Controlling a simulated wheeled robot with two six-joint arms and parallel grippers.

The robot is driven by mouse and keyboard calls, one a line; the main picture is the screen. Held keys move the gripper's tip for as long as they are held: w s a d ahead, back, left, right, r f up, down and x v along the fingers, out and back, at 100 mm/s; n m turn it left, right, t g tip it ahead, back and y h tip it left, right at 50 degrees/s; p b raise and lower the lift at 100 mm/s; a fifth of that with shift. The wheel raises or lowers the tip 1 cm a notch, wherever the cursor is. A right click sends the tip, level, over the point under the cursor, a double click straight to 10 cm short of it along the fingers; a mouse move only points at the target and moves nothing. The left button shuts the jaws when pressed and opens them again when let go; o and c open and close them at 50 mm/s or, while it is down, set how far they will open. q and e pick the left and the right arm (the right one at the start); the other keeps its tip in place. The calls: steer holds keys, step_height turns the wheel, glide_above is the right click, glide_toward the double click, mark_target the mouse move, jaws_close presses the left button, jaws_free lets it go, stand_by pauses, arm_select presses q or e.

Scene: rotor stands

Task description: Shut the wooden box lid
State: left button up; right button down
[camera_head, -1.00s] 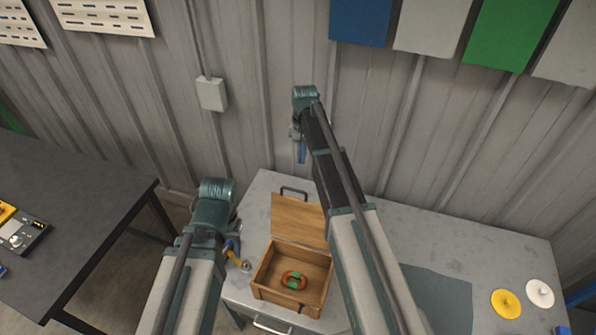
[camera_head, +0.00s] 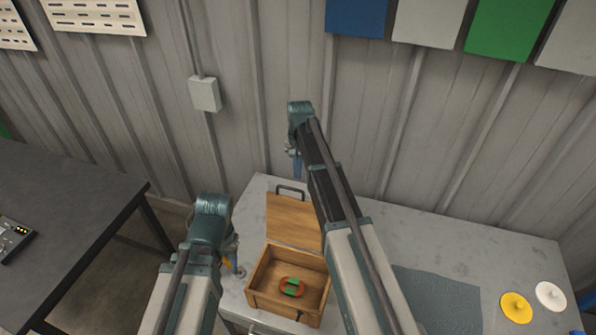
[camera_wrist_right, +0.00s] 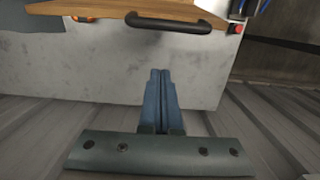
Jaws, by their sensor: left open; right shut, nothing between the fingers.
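The wooden box (camera_head: 252,299) stands on the grey table, open at the top. Its lid (camera_head: 290,222) is swung back towards the wall, with a dark handle (camera_head: 291,188) at its far edge. In the right wrist view the lid (camera_wrist_right: 110,9) and handle (camera_wrist_right: 178,22) show at the top. My right gripper (camera_head: 297,170) is beyond the handle on the wall side; its blue fingers (camera_wrist_right: 161,72) are together and empty, apart from the handle. My left gripper (camera_head: 236,262) is left of the box, partly hidden by its own wrist; it is open.
An orange-red ring with a green band (camera_head: 291,287) lies in the box. A grey mat (camera_head: 437,298), a yellow disc (camera_head: 516,307) and a white disc (camera_head: 550,295) lie on the table to the right. The corrugated wall (camera_head: 420,130) rises behind. A dark table (camera_head: 70,210) stands left.

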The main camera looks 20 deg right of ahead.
arm_select(q)
steer(key=shift+f, duration=0.3)
arm_select(e)
steer(key=s, duration=0.1)
steer(key=s+a, duration=0.2)
steer(key=shift+s+f, duration=0.1)
steer(key=shift+f, duration=0.2)
steer(key=shift+s+a, duration=0.1)
